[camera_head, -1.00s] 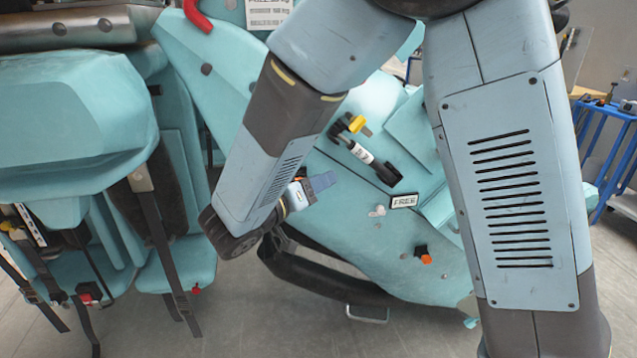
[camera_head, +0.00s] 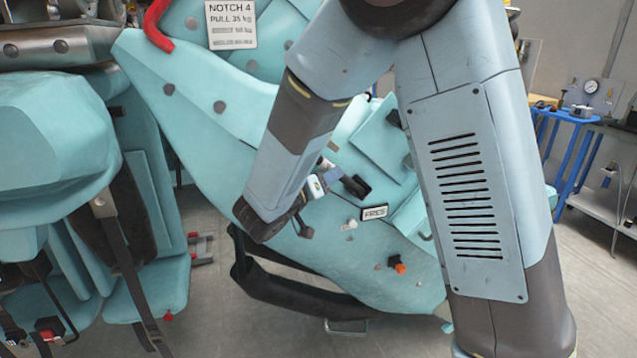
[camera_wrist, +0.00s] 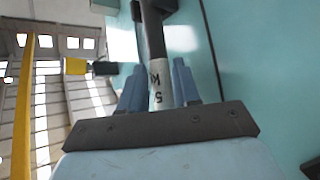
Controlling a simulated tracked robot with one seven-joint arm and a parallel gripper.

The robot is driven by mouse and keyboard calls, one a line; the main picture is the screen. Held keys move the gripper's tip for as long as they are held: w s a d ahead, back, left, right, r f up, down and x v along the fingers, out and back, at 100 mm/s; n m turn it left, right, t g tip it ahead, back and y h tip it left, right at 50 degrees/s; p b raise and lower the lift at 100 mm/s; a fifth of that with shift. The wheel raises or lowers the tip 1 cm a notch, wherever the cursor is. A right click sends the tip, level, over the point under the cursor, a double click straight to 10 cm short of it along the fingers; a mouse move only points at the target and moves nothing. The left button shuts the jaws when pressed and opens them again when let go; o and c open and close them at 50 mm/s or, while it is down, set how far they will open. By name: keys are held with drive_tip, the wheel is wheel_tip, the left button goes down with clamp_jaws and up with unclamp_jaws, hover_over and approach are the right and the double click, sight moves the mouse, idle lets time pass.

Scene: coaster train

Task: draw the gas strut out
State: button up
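The gas strut, a dark rod with a white lettered band (camera_wrist: 159,80), runs lengthwise between my gripper's two blue fingers (camera_wrist: 160,82) in the wrist view. The fingers stand apart on either side of the band, with narrow gaps near the tips; I see no clear clamping. In the head view my gripper (camera_head: 328,180) is at the strut, beside its black end block (camera_head: 355,187). My forearm hides much of the strut there.
The teal panel carries a FREE plate (camera_head: 374,212), an orange-and-black knob (camera_head: 398,264) and a small pale knob (camera_head: 349,225). A red curved handle (camera_head: 157,25) and a notch sign (camera_head: 231,24) are above. A seat (camera_head: 50,150) with hanging straps stands left.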

drive_tip(key=shift+w+d, duration=0.15)
drive_tip(key=shift+c, duration=0.4)
clamp_jaws()
idle(0.4)
